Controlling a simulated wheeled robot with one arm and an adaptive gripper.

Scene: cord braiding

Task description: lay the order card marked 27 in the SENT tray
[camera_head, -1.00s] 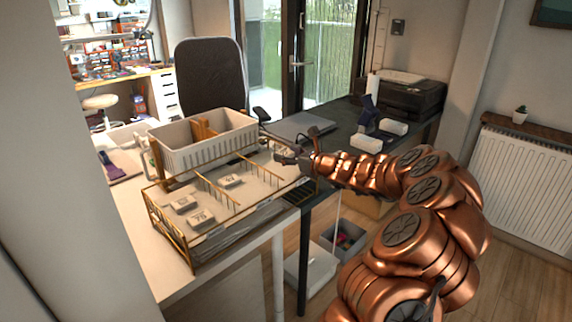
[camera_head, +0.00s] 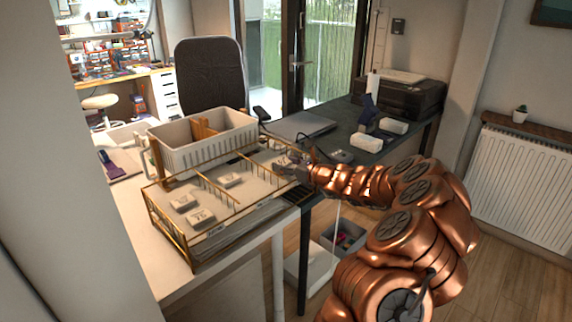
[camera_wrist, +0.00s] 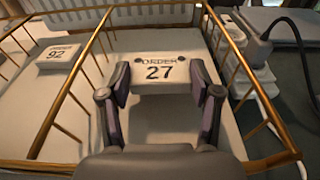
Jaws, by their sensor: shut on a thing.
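The order card marked 27 (camera_wrist: 158,73) is a thick white block with dark print, face up. My gripper (camera_wrist: 162,88) is shut on it, one dark finger at each side. In the head view, my gripper (camera_head: 284,168) is low over the right-hand compartment of the brass-wire tray rack (camera_head: 178,243). I cannot tell whether the card touches the tray floor. A card marked 92 (camera_wrist: 52,57) lies in the neighbouring compartment, left of a wire divider. The tray labels are too small to read, so I cannot tell which compartment is SENT.
Two more cards (camera_head: 183,202) (camera_head: 201,217) lie in the left compartment. A white slatted basket (camera_head: 205,150) stands behind the rack. Thin brass rails (camera_wrist: 222,40) edge the compartment. A dark desk with a laptop (camera_head: 303,125) and a cable adjoins on the right.

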